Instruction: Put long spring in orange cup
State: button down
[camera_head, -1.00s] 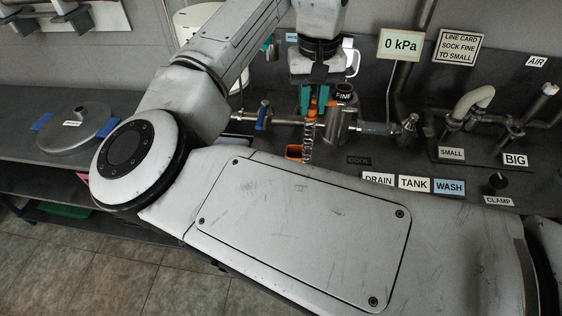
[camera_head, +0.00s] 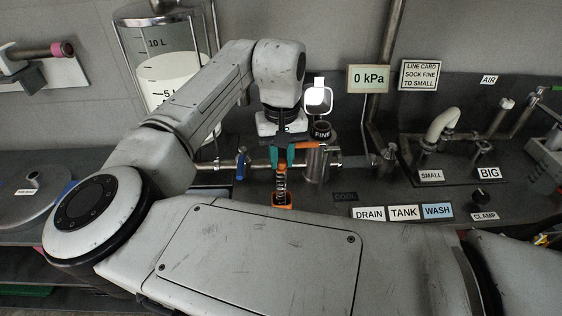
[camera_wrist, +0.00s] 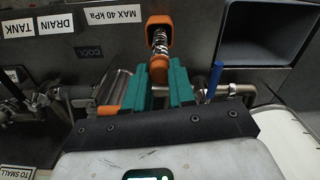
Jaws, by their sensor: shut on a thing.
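The long spring (camera_head: 281,183) is a silvery coil with an orange end, hanging roughly upright below my gripper (camera_head: 283,163). My gripper's teal fingers are shut on its orange end, which also shows in the wrist view (camera_wrist: 158,69). The small square orange cup (camera_head: 283,199) sits on the dark bench directly below the spring. In the wrist view the coil (camera_wrist: 159,42) reaches to the mouth of the orange cup (camera_wrist: 160,20). The spring's lower end overlaps the cup there; I cannot tell how deep it sits inside.
A metal pipe fitting with an orange handle (camera_head: 307,145) and a dark cup marked FINE (camera_head: 322,132) are close right of my gripper. A blue valve handle (camera_head: 240,166) is left. A grey square bin (camera_wrist: 266,30) is beside the cup. DRAIN, TANK and WASH labels lie right.

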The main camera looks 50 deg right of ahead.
jog(key=shift+f, duration=0.9)
jog(key=c, duration=0.9)
grip_release()
jog(key=shift+f, duration=0.1)
jog(key=shift+c, duration=0.2)
notch_tip(320, 180, up, 12)
jog(key=shift+s, duration=0.1)
